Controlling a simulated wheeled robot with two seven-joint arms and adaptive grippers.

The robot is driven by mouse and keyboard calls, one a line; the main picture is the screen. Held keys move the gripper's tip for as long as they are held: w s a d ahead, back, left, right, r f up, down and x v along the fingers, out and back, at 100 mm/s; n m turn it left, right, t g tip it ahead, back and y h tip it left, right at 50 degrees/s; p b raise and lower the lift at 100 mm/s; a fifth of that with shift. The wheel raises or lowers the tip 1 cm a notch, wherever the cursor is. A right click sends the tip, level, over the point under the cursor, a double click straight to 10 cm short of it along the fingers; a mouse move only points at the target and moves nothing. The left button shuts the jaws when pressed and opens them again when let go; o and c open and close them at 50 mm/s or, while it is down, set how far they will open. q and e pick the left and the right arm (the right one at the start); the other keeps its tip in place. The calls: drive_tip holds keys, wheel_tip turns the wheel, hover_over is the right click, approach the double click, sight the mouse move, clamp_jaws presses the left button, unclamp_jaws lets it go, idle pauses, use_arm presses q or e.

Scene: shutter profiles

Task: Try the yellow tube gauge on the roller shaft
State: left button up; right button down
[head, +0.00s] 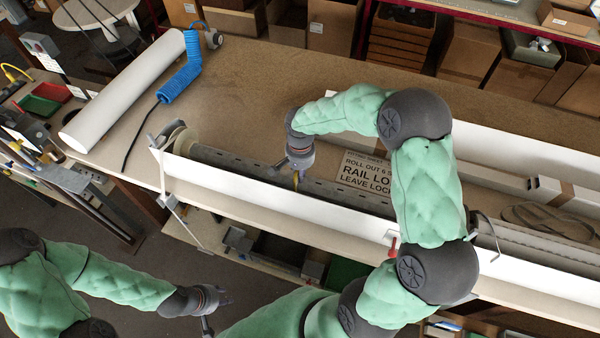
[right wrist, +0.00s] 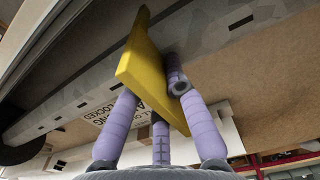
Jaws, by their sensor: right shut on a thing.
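The roller shaft (head: 235,161) is a long grey bar with dark slots, lying along the white housing on the bench. My right gripper (head: 297,174) is above the shaft's middle, pointing down. My left gripper (head: 219,309) is empty, fingers spread, low in front of the bench.
A sign plate (head: 365,174) lies behind the shaft. A white tube (head: 125,88) and blue coiled hose (head: 180,80) lie at the back left. White rails (head: 480,150) and a strap (head: 548,222) are at right. The bench's middle back (head: 270,90) is clear.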

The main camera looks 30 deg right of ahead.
drive_tip(key=shift+r, duration=0.1)
idle(0.4)
drive_tip(key=shift+r+p, duration=3.3)
drive_tip(key=shift+r, duration=2.05)
drive_tip(key=shift+r, duration=0.1)
